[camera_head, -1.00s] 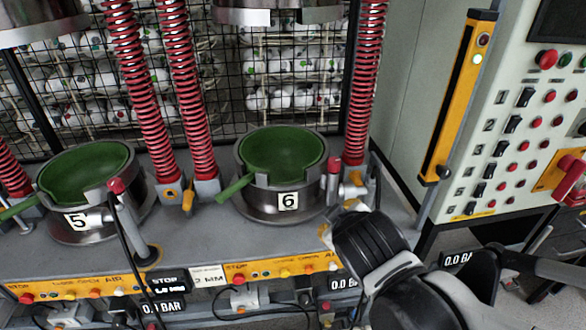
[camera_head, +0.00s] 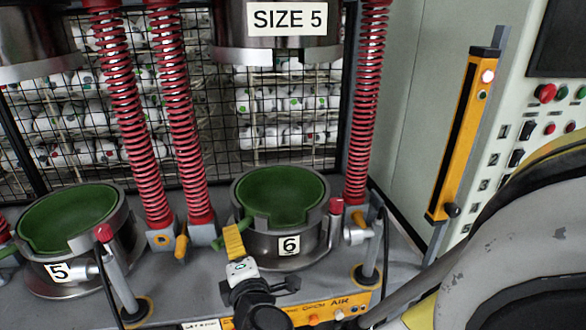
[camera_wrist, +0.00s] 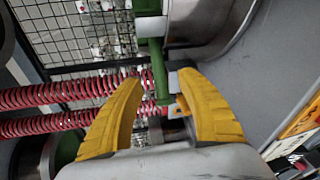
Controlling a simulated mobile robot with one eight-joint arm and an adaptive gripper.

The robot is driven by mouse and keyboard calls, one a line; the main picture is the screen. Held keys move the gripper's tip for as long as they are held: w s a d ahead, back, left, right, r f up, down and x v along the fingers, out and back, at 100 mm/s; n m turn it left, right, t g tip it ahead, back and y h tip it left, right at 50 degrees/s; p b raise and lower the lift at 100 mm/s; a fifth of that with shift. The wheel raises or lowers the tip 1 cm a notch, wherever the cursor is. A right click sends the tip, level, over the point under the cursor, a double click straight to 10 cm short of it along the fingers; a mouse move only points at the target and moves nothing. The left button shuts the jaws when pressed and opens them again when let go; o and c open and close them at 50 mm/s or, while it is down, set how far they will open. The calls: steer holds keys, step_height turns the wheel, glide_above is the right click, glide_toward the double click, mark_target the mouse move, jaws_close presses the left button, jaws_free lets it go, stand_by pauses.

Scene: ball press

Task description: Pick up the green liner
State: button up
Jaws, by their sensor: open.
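A green liner (camera_head: 283,192) sits as a bowl inside the round metal mould marked 6 (camera_head: 262,241). Its green handle sticks out through a notch at the mould's left front. A second green liner (camera_head: 66,212) sits in the mould marked 5 (camera_head: 62,268). My gripper (camera_head: 233,243) has yellow fingers and is at the handle of the mould 6 liner. In the wrist view my gripper (camera_wrist: 160,80) is open, with the green handle (camera_wrist: 158,70) passing between the spread fingers. I cannot tell whether a finger touches it.
Red springs (camera_head: 180,110) stand on posts beside the moulds. An upper press head labelled SIZE 5 (camera_head: 290,20) hangs above mould 6. A red-topped lever (camera_head: 335,215) stands right of mould 6. A yellow light post (camera_head: 463,140) and control panel are at right.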

steer(key=x, duration=0.1)
steer(key=b+x, duration=0.1)
steer(key=x, duration=0.3)
steer(key=shift+w+d+b, duration=0.2)
steer(key=shift+w+b, duration=0.1)
steer(key=shift+w, duration=0.05)
steer(key=shift+s+r, duration=0.1)
jaws_close()
